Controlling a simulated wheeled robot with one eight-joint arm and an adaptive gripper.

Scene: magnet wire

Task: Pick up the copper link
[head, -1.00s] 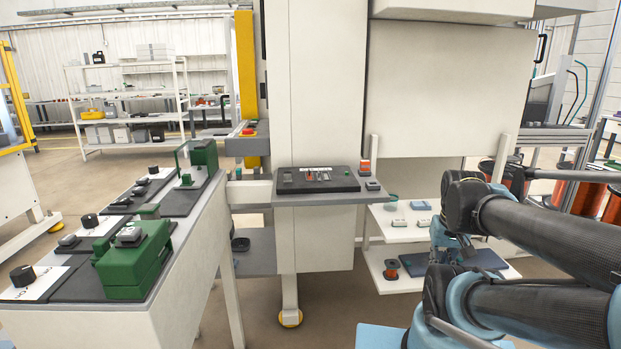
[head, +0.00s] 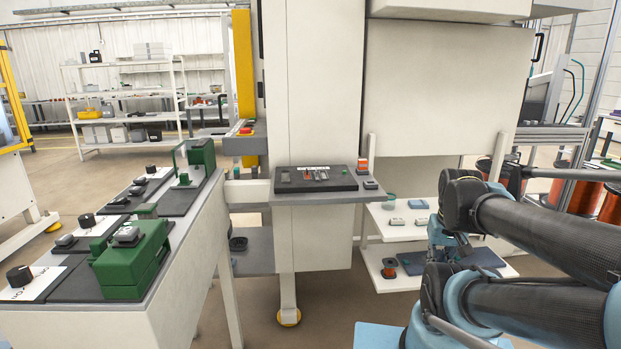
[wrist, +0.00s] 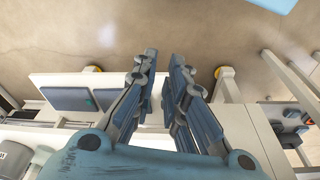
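A black tray (head: 340,183) lies on the grey ledge of the tall white machine, near the middle of the head view. Several small parts lie in it, among them a reddish-orange piece (head: 308,175) that may be the copper link; it is too small to be sure. In the wrist view my gripper (wrist: 164,68) has its two fingers apart with nothing between them. It points down over floor and a white shelf. In the head view my arm is at the right, away from the tray. The tray's parts do not clearly show in the wrist view.
A white bench with a green fixture (head: 133,258) stands at the left. An orange block (head: 363,165) and a small dark block stand beside the tray. White shelves (head: 400,232) with small parts lie between the machine and my arm. Open floor shows in front.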

